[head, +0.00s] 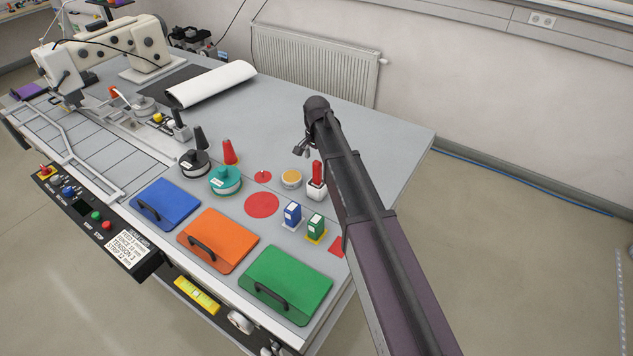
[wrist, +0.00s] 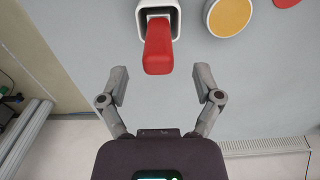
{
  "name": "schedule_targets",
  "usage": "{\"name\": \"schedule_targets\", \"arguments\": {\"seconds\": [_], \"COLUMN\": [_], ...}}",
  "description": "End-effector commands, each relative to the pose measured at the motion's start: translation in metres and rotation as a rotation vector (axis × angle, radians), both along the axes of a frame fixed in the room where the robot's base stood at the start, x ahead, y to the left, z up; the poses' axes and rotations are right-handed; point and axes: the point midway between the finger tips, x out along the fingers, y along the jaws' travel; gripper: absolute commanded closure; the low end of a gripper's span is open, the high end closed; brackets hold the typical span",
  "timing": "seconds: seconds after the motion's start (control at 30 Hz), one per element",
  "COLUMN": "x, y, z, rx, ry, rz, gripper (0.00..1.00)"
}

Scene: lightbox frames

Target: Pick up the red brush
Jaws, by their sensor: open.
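The red brush (head: 317,170) stands upright in a small white holder (head: 316,189) on the grey table, near the right edge. In the wrist view the red brush (wrist: 158,47) points toward the camera, with its lower end inside the white holder (wrist: 172,8). My gripper (head: 301,149) is above the table, beyond the brush in the head view. In the wrist view my gripper (wrist: 161,76) is open and empty, its fingertips on either side and just short of the brush's near end. The part of the brush inside the holder is hidden.
A round tin with a yellow top (head: 291,178) stands just left of the holder. A red cone (head: 229,152) and green spool (head: 225,181) are further left. The table's back right is clear.

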Motion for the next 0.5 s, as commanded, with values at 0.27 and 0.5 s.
{"name": "schedule_targets", "arguments": {"seconds": [0.27, 0.5], "x": [-0.001, -0.001], "y": [-0.001, -0.001], "z": [-0.026, -0.041], "rx": [0.000, 0.000], "ry": [0.000, 0.000], "rz": [0.000, 0.001], "gripper": [0.17, 0.17]}}
